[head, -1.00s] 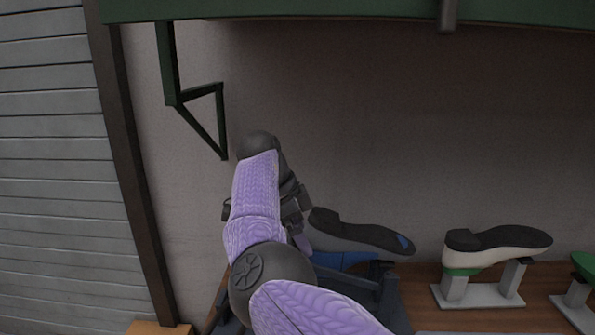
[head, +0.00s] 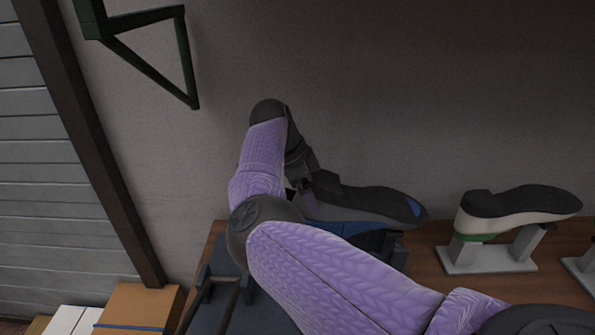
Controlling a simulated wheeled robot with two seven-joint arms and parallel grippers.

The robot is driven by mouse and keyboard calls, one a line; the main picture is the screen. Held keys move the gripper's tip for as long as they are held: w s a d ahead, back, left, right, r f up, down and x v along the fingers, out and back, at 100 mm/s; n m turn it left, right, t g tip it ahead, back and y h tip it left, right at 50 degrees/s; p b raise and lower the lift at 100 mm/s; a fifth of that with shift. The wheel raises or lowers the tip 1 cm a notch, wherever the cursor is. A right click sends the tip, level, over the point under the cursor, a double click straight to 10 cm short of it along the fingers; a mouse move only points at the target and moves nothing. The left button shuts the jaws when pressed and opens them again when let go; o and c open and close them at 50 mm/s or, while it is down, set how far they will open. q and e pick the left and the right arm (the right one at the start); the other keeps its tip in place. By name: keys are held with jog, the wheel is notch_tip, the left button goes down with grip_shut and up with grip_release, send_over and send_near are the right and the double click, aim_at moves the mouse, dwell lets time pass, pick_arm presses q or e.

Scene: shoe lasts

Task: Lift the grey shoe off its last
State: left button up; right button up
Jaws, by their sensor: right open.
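The grey shoe (head: 345,213) sits sole up, with a dark sole (head: 372,197) that has a blue patch near its right end. A blue last (head: 352,228) shows just under it. My right gripper (head: 312,191) is at the shoe's left, heel end. Its jaws are open. My forearm and wrist hide part of it, and I cannot tell whether the fingers touch the shoe. My left gripper is out of view.
A white shoe (head: 500,217) with a black sole stands sole up on a grey stand (head: 487,259) to the right, on the wooden bench (head: 430,262). A green wall bracket (head: 146,65) is at upper left. Cardboard boxes (head: 139,305) are at lower left.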

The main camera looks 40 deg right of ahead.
jog(key=shift+d+f, duration=0.1)
jog(key=shift+f, duration=0.15)
jog(key=c, duration=1.3)
jog(key=o, duration=1)
jog(key=c, duration=1)
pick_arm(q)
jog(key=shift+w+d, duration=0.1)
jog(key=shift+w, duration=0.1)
pick_arm(e)
jog(key=shift+c, duration=0.2)
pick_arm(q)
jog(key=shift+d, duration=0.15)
